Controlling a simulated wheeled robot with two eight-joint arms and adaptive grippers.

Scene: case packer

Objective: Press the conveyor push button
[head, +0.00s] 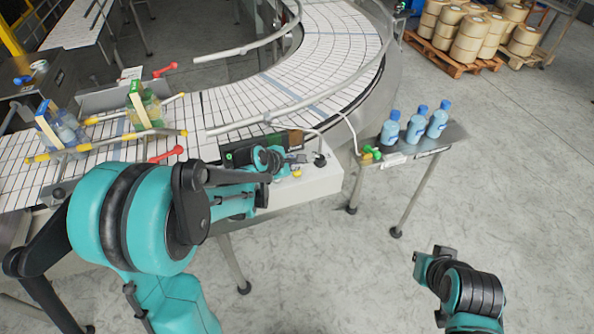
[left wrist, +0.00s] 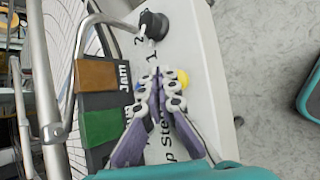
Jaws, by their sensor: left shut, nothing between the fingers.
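The white control box (head: 325,185) stands at the conveyor's near edge. In the left wrist view its top (left wrist: 205,50) carries a yellow push button (left wrist: 184,78), a partly hidden blue button (left wrist: 138,86) and a black rotary knob (left wrist: 153,25) beside printed "1" and "2". The yellow button also shows in the head view (head: 297,173). My left gripper (left wrist: 158,80) is shut and empty above the box, its tips between the blue and yellow buttons in the picture. Contact cannot be told. My right gripper (head: 435,258) is at the lower right, away from the box; its fingers are unclear.
A brown panel (left wrist: 97,73) and a green panel (left wrist: 102,126) lie beside the box, near "JAM" lettering. A metal rail (left wrist: 75,60) runs close by. Blue bottles (head: 390,127) stand on a side shelf (head: 445,140). Open floor lies to the right.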

